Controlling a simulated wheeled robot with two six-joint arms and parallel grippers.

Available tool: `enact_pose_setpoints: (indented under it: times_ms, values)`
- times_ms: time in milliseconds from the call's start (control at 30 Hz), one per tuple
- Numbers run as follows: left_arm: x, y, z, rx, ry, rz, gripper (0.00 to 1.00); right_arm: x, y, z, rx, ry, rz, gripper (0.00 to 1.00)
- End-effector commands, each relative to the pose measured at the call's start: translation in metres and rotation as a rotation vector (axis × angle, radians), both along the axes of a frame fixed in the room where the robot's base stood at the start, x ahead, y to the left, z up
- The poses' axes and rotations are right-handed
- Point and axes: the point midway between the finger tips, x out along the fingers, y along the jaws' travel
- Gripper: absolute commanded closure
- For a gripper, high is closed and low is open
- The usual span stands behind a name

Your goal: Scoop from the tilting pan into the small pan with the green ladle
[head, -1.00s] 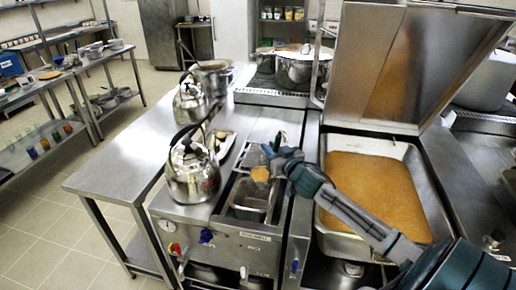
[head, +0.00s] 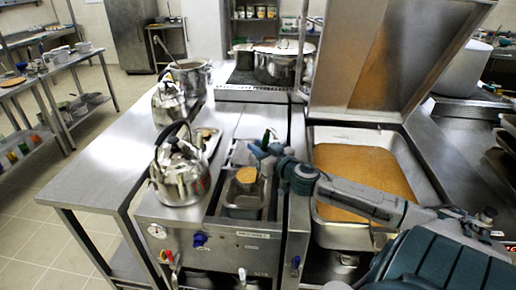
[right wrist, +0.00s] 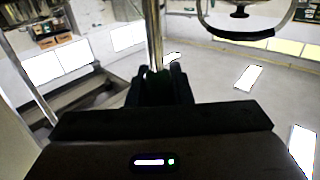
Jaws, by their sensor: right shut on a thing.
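My right gripper (head: 262,152) is shut on the green ladle's handle (head: 266,138). In the right wrist view, the fingers (right wrist: 163,88) close around the green grip, and a metal shaft rises from it. The ladle's bowl (head: 246,175) looks full of orange-brown food and hangs over the far part of the small pan (head: 242,211), a rectangular metal pan set in the counter unit. I cannot tell its exact height above the pan. The tilting pan (head: 433,197) is at right, lid raised, holding orange-brown food (head: 365,178). My left gripper is not in view.
Two kettles (head: 180,178) (head: 168,106) stand left of the small pan. Large pots (head: 278,66) stand on the stove behind. The tilting pan's raised lid (head: 345,65) stands tall at the back right. The steel table (head: 105,160) at left is mostly bare.

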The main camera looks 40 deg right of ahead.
Motion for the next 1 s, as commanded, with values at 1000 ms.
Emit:
enact_pose_setpoints:
  times_ms: [1000]
  values:
    - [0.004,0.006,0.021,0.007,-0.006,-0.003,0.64,0.004,0.081,-0.007,-0.514,0.024,0.001,1.00]
